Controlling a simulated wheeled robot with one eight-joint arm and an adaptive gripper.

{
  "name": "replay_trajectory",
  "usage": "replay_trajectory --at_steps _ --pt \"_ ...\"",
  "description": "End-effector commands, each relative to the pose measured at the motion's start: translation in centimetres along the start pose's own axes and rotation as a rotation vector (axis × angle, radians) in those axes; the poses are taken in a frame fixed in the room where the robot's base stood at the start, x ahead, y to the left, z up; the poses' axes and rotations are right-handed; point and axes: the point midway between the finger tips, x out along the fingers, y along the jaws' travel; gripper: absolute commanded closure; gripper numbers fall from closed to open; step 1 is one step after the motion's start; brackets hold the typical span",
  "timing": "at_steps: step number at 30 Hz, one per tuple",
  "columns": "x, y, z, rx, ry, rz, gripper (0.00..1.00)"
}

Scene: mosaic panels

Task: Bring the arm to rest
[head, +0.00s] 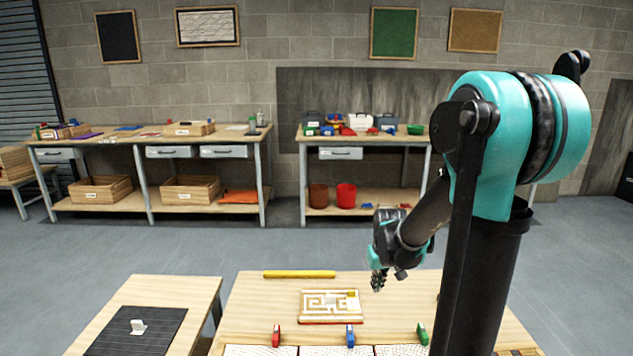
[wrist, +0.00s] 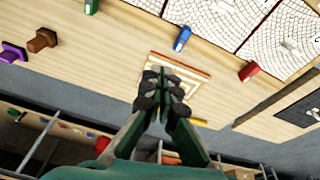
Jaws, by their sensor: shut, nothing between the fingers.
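My gripper (head: 378,281) hangs from my raised arm, over the right part of the near wooden table (head: 255,304) in the head view. In the wrist view my gripper (wrist: 162,84) has its fingertips together with nothing between them. A wooden mosaic panel (head: 313,318) with a white maze-like pattern lies on the table, left of my gripper in the head view and apart from it. The panel also shows behind the fingers in the wrist view (wrist: 158,60), partly hidden by them.
A yellow bar (head: 299,274) lies at the table's far edge. Red (head: 276,336), blue (head: 350,336) and green (head: 422,333) pieces stand near white-patterned sheets (head: 335,351). A side table with a dark mat (head: 137,338) stands left. Open floor (head: 170,254) lies before the back benches.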

Motion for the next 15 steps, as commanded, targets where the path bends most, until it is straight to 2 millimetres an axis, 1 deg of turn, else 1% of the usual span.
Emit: replay_trajectory --at_steps 1,6,11,15 --pt "-0.6 -0.2 1.5 0.013 0.009 0.002 1.00" --pt "-2.0 -0.7 5.9 0.064 0.044 0.008 1.00" --pt "-2.7 -1.3 10.1 0.111 0.077 0.012 1.00" --pt "-2.8 -1.8 13.4 0.149 0.104 0.015 1.00"
